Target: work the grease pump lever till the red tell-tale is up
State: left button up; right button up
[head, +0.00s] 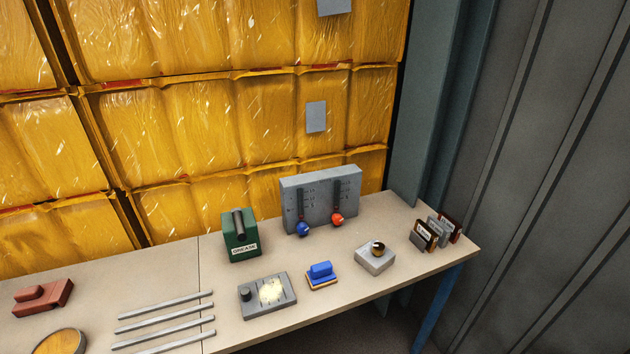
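The grease pump (229,238) is a small green box with a white label reading GREASE. It stands upright on the bench (190,266), left of the grey panel. A dark grey cylindrical bar, which looks like its lever (238,222), stands at the top front of the box, close to upright. I cannot make out a red tell-tale on the pump at this size. Neither of my grippers is in the head view, and nothing touches the pump.
A grey panel (320,186) with blue and red knobs stands right of the pump. In front are a grey box with a lit face (285,305), a blue block (320,270) and a knobbed grey box (370,262). Several metal rods (165,312) lie front left.

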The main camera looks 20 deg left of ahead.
aim_at(239, 227)
jog(key=u, duration=1.35)
